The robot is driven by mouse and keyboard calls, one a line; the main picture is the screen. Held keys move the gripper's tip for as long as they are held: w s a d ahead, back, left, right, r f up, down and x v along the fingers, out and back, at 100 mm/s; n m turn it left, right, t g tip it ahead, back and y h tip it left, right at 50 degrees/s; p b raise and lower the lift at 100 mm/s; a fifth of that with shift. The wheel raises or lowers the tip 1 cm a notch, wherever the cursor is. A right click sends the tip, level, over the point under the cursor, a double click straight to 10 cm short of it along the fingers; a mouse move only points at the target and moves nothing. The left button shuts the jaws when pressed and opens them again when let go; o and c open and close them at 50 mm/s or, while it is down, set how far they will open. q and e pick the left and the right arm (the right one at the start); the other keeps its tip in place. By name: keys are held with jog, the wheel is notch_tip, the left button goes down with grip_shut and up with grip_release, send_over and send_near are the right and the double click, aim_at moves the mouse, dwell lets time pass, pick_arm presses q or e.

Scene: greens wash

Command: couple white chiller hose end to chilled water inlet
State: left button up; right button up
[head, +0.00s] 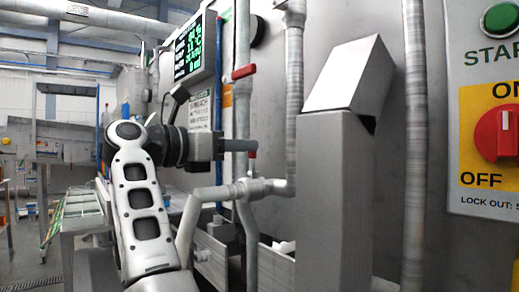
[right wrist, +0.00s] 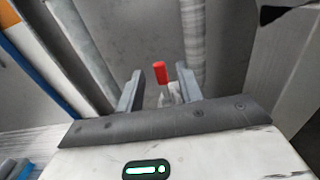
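My right gripper (head: 240,145) reaches in front of the steel machine wall. It is beside a red valve handle (head: 252,160) on a grey pipe fitting (head: 250,187). In the right wrist view, my right gripper (right wrist: 160,74) has its two fingers apart. The red handle (right wrist: 160,70) with a pale valve body (right wrist: 170,93) shows in the gap between them. I cannot tell whether the fingers touch it. I cannot clearly make out the white chiller hose end or the chilled water inlet in either view. My left gripper is out of view.
Vertical pipes (head: 415,150) run along the machine wall, and a second red handle (head: 243,72) sits higher up. A tall steel box (head: 333,200) stands right of the gripper. A start and on/off panel (head: 487,120) is at the far right, a green-lettered display (head: 190,52) at upper left.

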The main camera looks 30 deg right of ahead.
jog(key=shift+w+d, duration=0.2)
jog(key=shift+d, duration=2.55)
grip_shut()
